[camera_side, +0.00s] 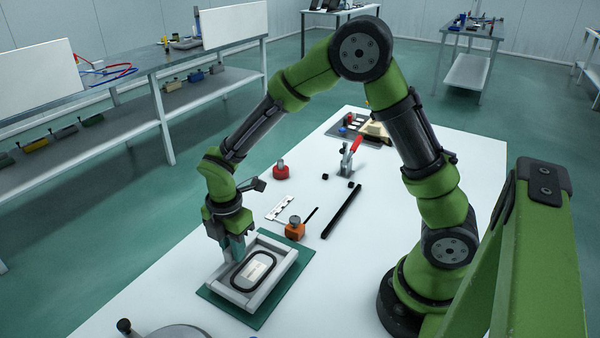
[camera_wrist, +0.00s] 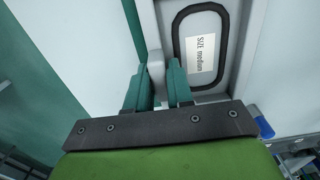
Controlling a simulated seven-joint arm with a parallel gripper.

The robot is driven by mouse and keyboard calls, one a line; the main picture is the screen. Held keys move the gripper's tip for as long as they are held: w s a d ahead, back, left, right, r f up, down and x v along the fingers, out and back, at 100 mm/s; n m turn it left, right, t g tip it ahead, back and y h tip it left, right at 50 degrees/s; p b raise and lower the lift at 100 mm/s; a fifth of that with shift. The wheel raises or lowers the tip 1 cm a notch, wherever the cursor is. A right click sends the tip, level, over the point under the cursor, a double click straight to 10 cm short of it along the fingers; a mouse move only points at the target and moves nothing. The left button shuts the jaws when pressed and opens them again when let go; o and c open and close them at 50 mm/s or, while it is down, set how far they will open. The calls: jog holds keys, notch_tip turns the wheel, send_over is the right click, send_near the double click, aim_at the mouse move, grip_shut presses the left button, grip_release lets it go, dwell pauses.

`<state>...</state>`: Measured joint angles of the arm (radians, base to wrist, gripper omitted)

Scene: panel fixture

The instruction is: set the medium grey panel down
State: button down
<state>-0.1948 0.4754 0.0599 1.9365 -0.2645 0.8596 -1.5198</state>
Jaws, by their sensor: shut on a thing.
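The medium grey panel (camera_side: 240,291) is a light grey rectangle with a raised rim, a black oval ring and a white label. In the side view it lies level at the green mat (camera_side: 215,296); I cannot tell whether it touches the mat or hangs just above it. In the wrist view the label (camera_wrist: 201,52) reads "SIZE medium". My gripper (camera_side: 237,250) points down at the panel's left edge. In the wrist view its two green fingers (camera_wrist: 158,82) are shut on a grey upright part at that edge. Part of the panel is hidden behind the gripper.
An orange block with a knob (camera_side: 295,231) stands close behind the panel. Beyond it lie a white marked strip (camera_side: 280,208), a black bar (camera_side: 342,211), a red knobbed piece (camera_side: 281,171) and a red-handled clamp (camera_side: 349,157). White tabletop (camera_side: 175,285) is bare left of the mat.

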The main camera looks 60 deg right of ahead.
jog(key=shift+f, duration=0.6)
jog(key=c, duration=1)
grip_release()
jog(key=shift+f, duration=0.1)
notch_tip(320, 180, up, 12)
jog(key=s+d+r+m+t+y, duration=0.1)
jog(key=s+d+r+m+t, duration=0.2)
jog(key=m, duration=0.8)
jog(key=s+d+r+m+t+y, duration=0.1)
jog(key=s+d+r+m+t, duration=0.2)
jog(key=s+r+m, duration=0.4)
jog(key=shift+s+m+t, duration=0.6)
jog(key=shift+s+m, duration=1.5)
jog(key=shift+s, duration=0.2)
